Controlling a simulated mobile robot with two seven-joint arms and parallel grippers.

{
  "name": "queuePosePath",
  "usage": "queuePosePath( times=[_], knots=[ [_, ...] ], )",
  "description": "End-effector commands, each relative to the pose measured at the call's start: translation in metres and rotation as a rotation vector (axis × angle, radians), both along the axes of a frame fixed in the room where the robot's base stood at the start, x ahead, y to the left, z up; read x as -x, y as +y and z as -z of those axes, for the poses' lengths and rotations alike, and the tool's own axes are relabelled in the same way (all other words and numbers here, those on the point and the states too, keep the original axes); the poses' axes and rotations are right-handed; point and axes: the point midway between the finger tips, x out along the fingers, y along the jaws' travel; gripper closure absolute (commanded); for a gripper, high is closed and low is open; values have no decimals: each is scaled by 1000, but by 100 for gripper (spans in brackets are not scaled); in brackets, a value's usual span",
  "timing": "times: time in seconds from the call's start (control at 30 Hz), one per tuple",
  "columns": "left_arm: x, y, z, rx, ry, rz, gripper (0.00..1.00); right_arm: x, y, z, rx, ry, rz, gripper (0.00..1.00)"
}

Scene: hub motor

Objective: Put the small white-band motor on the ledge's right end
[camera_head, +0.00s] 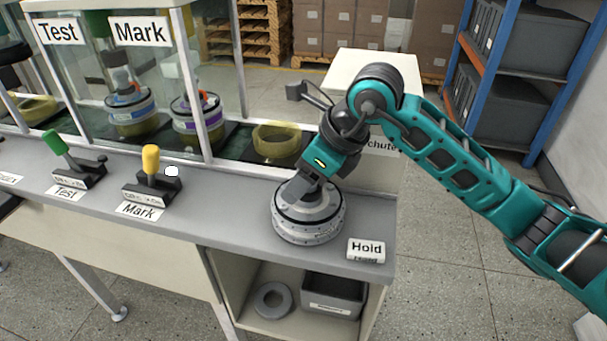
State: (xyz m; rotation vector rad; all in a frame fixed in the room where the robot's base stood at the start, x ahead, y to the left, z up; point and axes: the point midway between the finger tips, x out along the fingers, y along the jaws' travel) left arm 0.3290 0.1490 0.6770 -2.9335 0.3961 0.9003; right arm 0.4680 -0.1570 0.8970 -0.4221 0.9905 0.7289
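The small white-band motor (309,220) is a grey disc with a white band around it. It is upright at the right part of the grey ledge (230,207), just left of the "Hold" sign (366,250). It appears to rest on the ledge. My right gripper (298,192) reaches down from above to the motor's top, at its centre. Its fingertips are partly hidden by the gripper itself, so I cannot see whether they grip the motor. My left gripper is not in view.
Green "Test" (62,150) and yellow "Mark" (151,165) levers stand on the ledge to the left. Behind glass are two larger motors (131,112) and an empty yellowish ring nest (276,139).

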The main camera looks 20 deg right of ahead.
Motion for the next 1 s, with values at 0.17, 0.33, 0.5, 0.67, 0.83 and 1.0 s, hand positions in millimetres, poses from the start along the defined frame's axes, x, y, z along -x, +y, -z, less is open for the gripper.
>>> queuePosePath(
  times=[0.17,0.33,0.5,0.67,0.83,1.0],
  knots=[
    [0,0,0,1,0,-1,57,0,0,0,0,0,0,25],
    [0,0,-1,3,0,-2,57,0,0,0,0,0,0,25],
    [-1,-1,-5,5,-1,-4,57,3,-4,-12,1,-3,1,25],
    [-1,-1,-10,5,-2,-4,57,13,-16,-40,3,-5,2,25],
    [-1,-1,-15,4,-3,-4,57,26,-29,-73,2,-5,2,25],
    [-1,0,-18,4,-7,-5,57,36,-39,-96,1,-3,1,25]
  ],
)
